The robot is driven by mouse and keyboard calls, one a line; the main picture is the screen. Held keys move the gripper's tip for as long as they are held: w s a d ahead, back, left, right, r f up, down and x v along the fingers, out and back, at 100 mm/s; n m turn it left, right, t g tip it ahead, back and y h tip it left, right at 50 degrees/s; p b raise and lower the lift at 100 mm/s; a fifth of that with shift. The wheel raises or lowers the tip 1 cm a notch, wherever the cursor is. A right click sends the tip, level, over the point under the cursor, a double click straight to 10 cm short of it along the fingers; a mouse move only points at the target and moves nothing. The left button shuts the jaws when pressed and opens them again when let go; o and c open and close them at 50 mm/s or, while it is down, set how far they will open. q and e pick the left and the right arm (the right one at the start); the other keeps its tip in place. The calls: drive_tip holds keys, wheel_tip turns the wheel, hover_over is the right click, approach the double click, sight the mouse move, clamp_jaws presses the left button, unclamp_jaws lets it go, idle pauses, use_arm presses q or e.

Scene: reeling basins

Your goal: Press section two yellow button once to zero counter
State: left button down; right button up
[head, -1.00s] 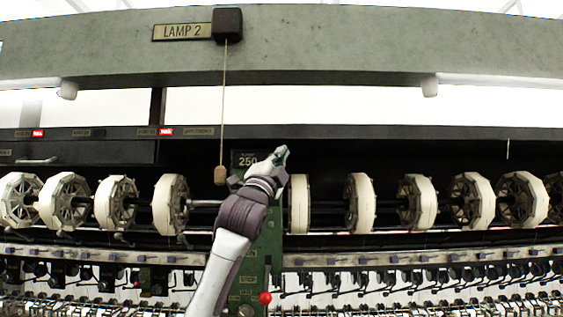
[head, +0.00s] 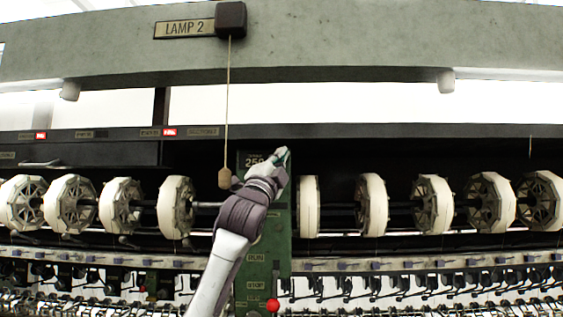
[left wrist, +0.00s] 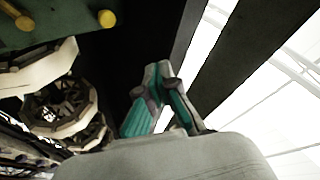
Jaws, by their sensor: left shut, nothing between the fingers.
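My left gripper (head: 281,156) is in front of the green control panel (head: 264,243), at its upper end, beside the dark counter display (head: 254,161) that reads about 250. The left wrist view shows its teal fingers (left wrist: 160,76) shut and empty. In that view a round yellow button (left wrist: 107,18) sticks out from the green panel (left wrist: 60,20) at the upper left, apart from the fingers. A duller yellowish knob (left wrist: 23,21) is further left. In the head view no yellow button can be made out; my arm covers part of the panel. My right gripper is not in view.
A lamp cord with a wooden pull (head: 225,178) hangs just left of my gripper. White reels (head: 175,207) line both sides of the panel. A red knob (head: 272,305) sits low on the panel. A LAMP 2 sign (head: 185,29) is on the beam above.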

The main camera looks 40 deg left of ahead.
use_arm(q)
drive_tip(key=w+a+p, duration=0.3)
drive_tip(key=w+a, duration=0.2)
drive_tip(key=w, duration=0.1)
drive_tip(key=shift+a+r, duration=0.15)
drive_tip(key=shift+a, duration=0.25)
drive_tip(key=shift+w, duration=0.1)
idle(1.2)
drive_tip(key=shift+w+a, duration=0.25)
drive_tip(key=shift+w, duration=0.05)
